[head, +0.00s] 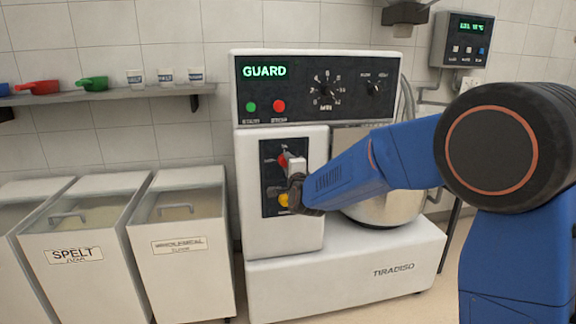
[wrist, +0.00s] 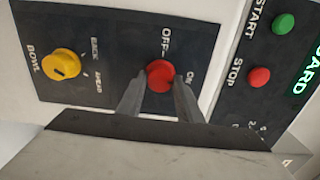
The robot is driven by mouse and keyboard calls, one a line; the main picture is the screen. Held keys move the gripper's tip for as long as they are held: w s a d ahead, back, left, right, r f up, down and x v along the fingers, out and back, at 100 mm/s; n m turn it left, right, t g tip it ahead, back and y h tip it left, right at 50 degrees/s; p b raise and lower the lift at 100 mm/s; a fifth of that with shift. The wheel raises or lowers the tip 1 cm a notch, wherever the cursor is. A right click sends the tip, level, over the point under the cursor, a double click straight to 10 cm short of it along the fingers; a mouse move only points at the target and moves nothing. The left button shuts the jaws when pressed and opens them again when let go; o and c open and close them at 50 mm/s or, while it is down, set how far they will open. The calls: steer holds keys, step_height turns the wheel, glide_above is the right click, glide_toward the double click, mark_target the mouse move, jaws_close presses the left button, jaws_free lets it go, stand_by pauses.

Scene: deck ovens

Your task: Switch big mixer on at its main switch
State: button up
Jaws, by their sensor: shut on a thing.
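The big mixer (head: 345,278) is a white machine with a lit display (head: 264,71) reading GUARD. Its main switch is a red knob, seen in the wrist view (wrist: 160,76) between OFF and ON labels and in the head view (head: 283,159) on the dark side panel. My gripper (wrist: 160,92) is shut on the red knob, one finger on each side of it. In the head view my gripper (head: 292,175) covers part of that panel. The knob's pointer cannot be made out.
A yellow BOWL knob (wrist: 62,67) is on the same panel. A green START button (head: 251,106) and a red STOP button (head: 279,106) are above. Flour bins (head: 180,245) stand at left under a shelf (head: 100,96). The steel bowl (head: 385,210) is behind my arm.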

steer(key=o, duration=1)
steer(key=shift+s, duration=0.1)
steer(key=v, duration=1.7)
steer(key=shift+s, duration=0.1)
steer(key=s+d+f+n+g+h, duration=0.1)
steer(key=s+d+f+n+g, duration=0.2)
steer(key=s+d, duration=0.4)
steer(key=s+d+f+n+g, duration=0.1)
steer(key=s+d+n+g, duration=0.2)
steer(key=s+d+n, duration=0.45)
steer(key=s+d+f+n+g+h, duration=0.1)
steer(key=s+d+f+g, duration=0.1)
steer(key=s+d, duration=0.3)
steer(key=s+d+f+n+g+h, duration=0.1)
steer(key=s+d+f+n+g, duration=0.1)
steer(key=s+d, duration=0.4)
steer(key=s+d+f+n+g+h, duration=0.1)
steer(key=s+d, duration=0.4)
steer(key=s, duration=0.5)
steer(key=shift+s+d+f+n+g+h, duration=0.15)
steer(key=shift+f+g+h, duration=0.1)
steer(key=shift+f+g, duration=0.25)
steer(key=shift+s+d+f+n+g+h, duration=0.15)
steer(key=shift+f+g+h, duration=0.15)
steer(key=shift+f, duration=0.25)
